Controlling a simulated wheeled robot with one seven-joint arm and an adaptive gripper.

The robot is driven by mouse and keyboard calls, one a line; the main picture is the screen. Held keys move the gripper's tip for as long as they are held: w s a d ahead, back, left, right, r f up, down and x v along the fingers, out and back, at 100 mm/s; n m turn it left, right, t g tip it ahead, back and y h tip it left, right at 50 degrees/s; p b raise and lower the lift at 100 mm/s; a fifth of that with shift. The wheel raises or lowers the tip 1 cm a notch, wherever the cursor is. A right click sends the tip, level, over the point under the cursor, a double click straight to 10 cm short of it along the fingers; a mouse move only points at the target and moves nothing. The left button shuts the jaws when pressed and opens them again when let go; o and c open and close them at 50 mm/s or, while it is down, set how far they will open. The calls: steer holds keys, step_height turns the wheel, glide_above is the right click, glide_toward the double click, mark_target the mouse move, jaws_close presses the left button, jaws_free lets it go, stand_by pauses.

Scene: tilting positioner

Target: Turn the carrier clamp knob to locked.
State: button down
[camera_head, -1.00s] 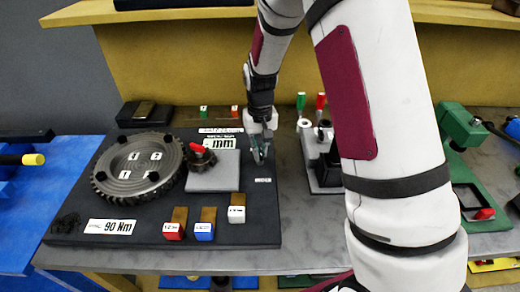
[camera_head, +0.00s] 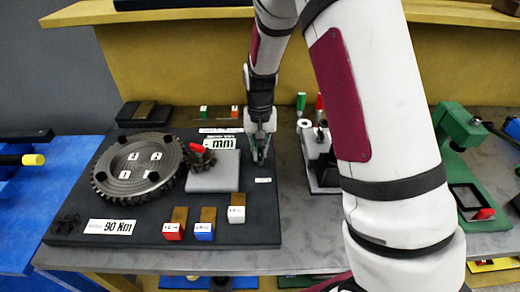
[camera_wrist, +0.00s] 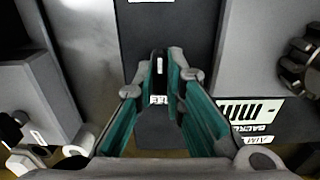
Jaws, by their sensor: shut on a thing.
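The carrier clamp knob (camera_wrist: 160,66) is a small black knob with a white mark on top, seen between my fingertips in the wrist view. The mark runs along the length of my fingers there. My gripper (camera_wrist: 160,75) has its teal fingers closed on the knob's two sides. In the head view my gripper (camera_head: 261,158) points down at the right side of the dark board, and its fingers hide the knob. A small white label (camera_head: 263,180) lies just in front of it. Part of a label (camera_wrist: 158,99) also shows between my fingers; its full wording is hidden.
A grey block (camera_head: 213,180) with a small dark gear (camera_head: 200,157) stands left of my gripper. A large toothed ring (camera_head: 138,170) lies farther left. A grey fixture (camera_head: 322,170) stands close on the right. Red, blue and white tagged blocks sit along the front.

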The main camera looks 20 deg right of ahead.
mark_target(260, 152)
steer(key=c, duration=1.7)
jaws_free()
steer(key=shift+o, duration=0.2)
step_height(260, 152, up, 12)
steer(key=s+r+n+t, duration=0.2)
steer(key=s+r, duration=1)
steer(key=s+r+n+t, duration=0.1)
steer(key=s+r+t, duration=0.1)
steer(key=s, duration=1.3)
steer(key=shift+r+n+t, duration=0.15)
steer(key=shift+n+t, duration=0.25)
steer(key=shift+t, duration=0.2)
